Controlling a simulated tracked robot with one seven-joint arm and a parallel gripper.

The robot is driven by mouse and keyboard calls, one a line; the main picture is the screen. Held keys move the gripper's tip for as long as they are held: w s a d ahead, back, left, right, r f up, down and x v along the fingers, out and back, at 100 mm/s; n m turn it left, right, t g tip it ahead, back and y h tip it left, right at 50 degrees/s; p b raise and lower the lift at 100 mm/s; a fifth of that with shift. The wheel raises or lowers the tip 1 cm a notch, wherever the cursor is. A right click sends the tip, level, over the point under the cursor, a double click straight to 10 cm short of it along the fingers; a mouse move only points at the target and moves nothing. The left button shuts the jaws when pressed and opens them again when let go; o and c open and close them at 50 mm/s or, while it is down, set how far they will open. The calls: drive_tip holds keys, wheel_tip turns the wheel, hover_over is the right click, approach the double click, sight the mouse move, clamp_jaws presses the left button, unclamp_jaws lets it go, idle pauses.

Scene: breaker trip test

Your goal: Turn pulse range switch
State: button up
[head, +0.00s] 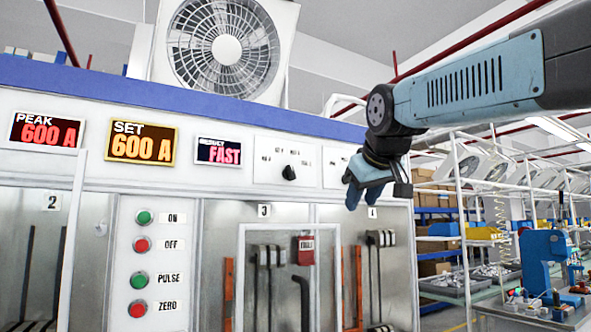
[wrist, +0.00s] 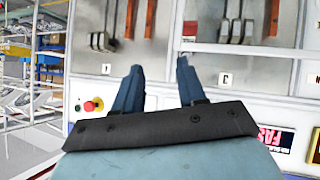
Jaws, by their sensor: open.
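A black rotary knob (head: 289,172), which looks like the range switch, sits on a white panel of the test cabinet in the head view. Small labels around it are too small to read clearly. My gripper (head: 355,195) is to the right of the knob and apart from it, in front of the cabinet. In the wrist view my gripper (wrist: 160,66) shows two blue fingers spread apart with nothing between them. The knob cannot be made out in the wrist view, where the cabinet appears upside down and my gripper body covers the lower middle.
Red PEAK (head: 44,132), yellow SET (head: 142,141) and FAST (head: 219,151) displays line the cabinet front. Push buttons (head: 141,250) run down below. A red button on yellow (wrist: 92,105) shows in the wrist view. A white frame (head: 242,270) stands before bay 3.

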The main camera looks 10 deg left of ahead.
sight(292, 169)
drive_tip(key=w+a+r+n+t+y, duration=0.1)
drive_tip(key=w+a+r+n+y, duration=0.25)
drive_tip(key=a+r, duration=0.9)
drive_tip(key=x, duration=0.4)
drive_tip(key=w+r+x, duration=0.1)
drive_tip(key=x, duration=0.3)
drive_tip(key=d+x, duration=0.1)
drive_tip(key=x, duration=0.3)
drive_tip(key=shift+w+a+r, duration=0.15)
drive_tip(key=shift+w+r, duration=0.2)
drive_tip(key=shift+c, duration=0.4)
clamp_jaws()
